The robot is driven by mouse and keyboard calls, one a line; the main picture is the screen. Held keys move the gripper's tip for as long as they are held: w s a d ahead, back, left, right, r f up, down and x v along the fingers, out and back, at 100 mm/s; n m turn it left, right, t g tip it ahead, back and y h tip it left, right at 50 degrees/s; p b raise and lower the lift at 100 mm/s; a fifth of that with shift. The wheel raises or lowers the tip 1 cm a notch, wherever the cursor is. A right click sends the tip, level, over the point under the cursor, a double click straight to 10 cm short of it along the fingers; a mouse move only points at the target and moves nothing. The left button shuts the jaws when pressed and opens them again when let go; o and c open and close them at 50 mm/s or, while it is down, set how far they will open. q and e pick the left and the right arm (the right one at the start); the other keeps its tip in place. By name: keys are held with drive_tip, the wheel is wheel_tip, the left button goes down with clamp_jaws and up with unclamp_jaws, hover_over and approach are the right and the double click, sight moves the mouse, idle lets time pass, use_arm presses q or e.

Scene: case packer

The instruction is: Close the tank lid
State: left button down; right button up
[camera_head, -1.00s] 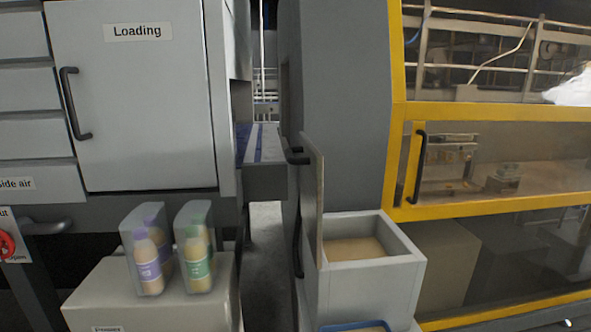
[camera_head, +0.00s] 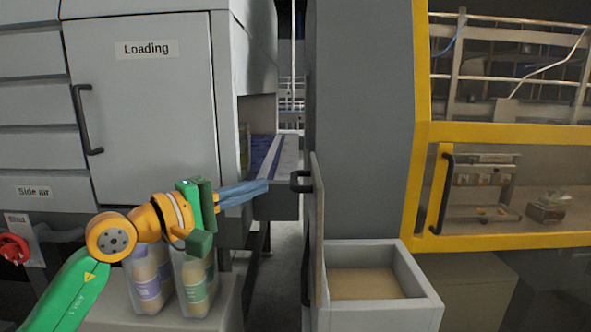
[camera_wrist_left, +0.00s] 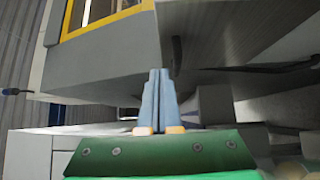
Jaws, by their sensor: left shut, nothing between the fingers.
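The tank (camera_head: 425,292) is a pale grey open-topped box with tan contents, at the lower right of centre in the head view. Its lid (camera_head: 318,230) stands upright, edge-on, along the tank's left side. A black handle (camera_head: 300,181) sticks out to the left from the lid's top. My left gripper (camera_head: 265,187) is shut and empty, its blue fingers pointing right toward the handle, with a gap between in the picture. The shut fingertips also show in the left wrist view (camera_wrist_left: 158,72). My right gripper is out of view.
Two bottles, one with a purple label (camera_head: 148,283) and one with a green label (camera_head: 197,285), stand below my left gripper. Behind are the Loading door (camera_head: 150,110) and a grey column (camera_head: 360,120). A yellow-framed guard (camera_head: 500,134) stands at right.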

use_arm(q)
drive_tip(key=w+d+p, duration=0.3)
drive_tip(key=d+p, duration=0.1)
drive_tip(key=d, duration=0.3)
drive_tip(key=shift+w+d, duration=0.2)
drive_tip(key=shift+d, duration=0.15)
drive_tip(key=shift+r, duration=0.1)
